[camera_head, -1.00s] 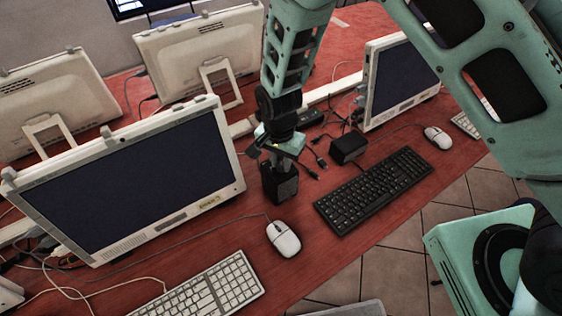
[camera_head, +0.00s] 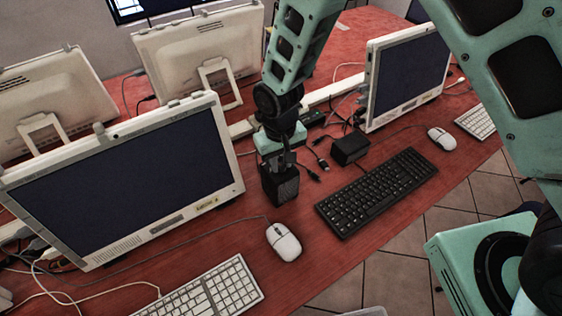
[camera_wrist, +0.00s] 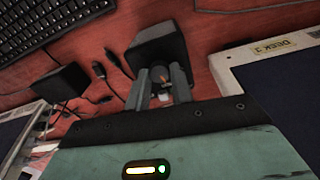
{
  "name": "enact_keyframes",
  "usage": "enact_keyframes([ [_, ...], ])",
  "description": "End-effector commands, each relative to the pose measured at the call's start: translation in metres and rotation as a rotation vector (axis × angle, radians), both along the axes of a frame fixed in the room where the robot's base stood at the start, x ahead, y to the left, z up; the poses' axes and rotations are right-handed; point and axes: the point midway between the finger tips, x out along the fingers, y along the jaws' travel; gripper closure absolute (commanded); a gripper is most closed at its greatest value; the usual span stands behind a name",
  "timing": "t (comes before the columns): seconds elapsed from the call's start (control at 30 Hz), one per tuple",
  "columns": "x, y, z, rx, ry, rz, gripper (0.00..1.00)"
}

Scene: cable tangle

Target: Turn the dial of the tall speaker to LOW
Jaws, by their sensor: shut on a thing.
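The tall speaker (camera_head: 279,184) is a black upright box on the red desk, between the left monitor and the black keyboard. In the wrist view the same speaker (camera_wrist: 157,48) lies just beyond my fingertips. My gripper (camera_head: 282,160) points down at the speaker's top from above. In the wrist view my gripper (camera_wrist: 161,77) has both fingers closed around a small dark dial (camera_wrist: 158,73) on the speaker, with an orange-white mark by it. The fingers partly hide the dial, and I cannot read its setting or any LOW label.
A shorter black box (camera_head: 350,148) with cables stands to the right of the speaker. A black keyboard (camera_head: 376,191), a white mouse (camera_head: 283,241) and a white keyboard (camera_head: 206,291) lie in front. Monitors stand left (camera_head: 130,185) and right (camera_head: 407,75). Loose cable plugs (camera_head: 318,165) lie close by.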

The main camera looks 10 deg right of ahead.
Motion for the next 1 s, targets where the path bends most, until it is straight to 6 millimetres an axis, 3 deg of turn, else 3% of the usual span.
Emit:
enact_keyframes([
  [0.5,-0.0001,-0.0003,-0.0002,0.001,0.0,0.459,1.0],
  [1.0,0.0,-0.0001,0.0005,0.001,-0.002,0.678,1.0],
])
